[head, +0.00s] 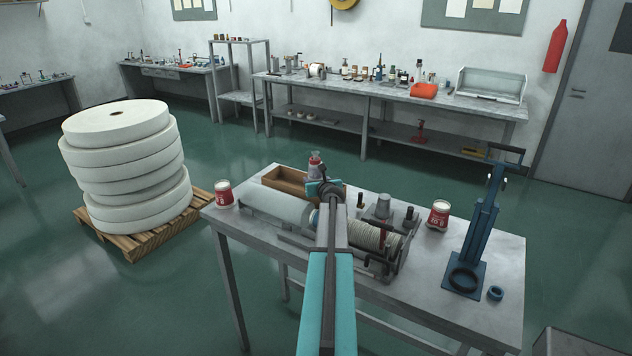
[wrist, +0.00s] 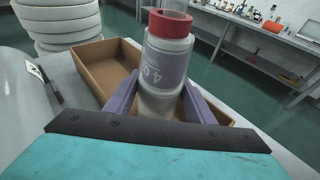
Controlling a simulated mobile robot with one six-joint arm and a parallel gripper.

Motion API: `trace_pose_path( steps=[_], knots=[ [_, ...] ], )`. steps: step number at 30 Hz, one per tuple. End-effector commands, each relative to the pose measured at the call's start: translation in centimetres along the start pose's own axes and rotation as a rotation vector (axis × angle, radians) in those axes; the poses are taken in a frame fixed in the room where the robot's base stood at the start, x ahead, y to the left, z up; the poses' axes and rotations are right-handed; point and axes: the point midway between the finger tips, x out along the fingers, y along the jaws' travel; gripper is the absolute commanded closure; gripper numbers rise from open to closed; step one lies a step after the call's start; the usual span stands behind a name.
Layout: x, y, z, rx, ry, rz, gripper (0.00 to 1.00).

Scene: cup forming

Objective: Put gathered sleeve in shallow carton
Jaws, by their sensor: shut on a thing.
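The sleeve is an upright clear tube with a grey-purple printed band and a red ring near its top; it shows in the wrist view (wrist: 168,62) and, small, in the head view (head: 315,163). My gripper (wrist: 158,103) is shut on its lower part, one purple finger on each side. In the head view my gripper (head: 325,188) is partly hidden by my arm. The shallow carton is an open brown tray behind the gripper (head: 284,184); in the wrist view (wrist: 95,72) the sleeve appears in front of its right part. The sleeve's bottom is hidden, so its height above the carton is unclear.
A pale roller (head: 277,206) and a ribbed roller (head: 352,236) lie on the metal table (head: 420,275) near the carton. Red-and-white cups stand at left (head: 224,194) and right (head: 439,214). A blue lever press (head: 475,235) stands at the right end.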

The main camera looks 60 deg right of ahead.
Motion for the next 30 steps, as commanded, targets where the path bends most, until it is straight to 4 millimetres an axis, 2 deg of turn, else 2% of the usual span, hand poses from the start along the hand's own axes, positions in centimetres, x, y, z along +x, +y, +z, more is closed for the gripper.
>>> trace_pose_path(
  steps=[5,6,9,21,30],
  knots=[
    [0.1,0.0,-0.3,0.000,0.000,0.000,0.74],
    [0.1,0.0,-0.2,0.000,0.000,0.000,0.48],
    [0.0,-0.1,-0.2,0.000,0.000,-0.001,0.32],
    [-0.1,-0.1,0.1,0.000,0.000,-0.001,0.32],
    [-1.9,-0.1,-0.1,0.000,0.000,-0.001,0.32]
  ],
)
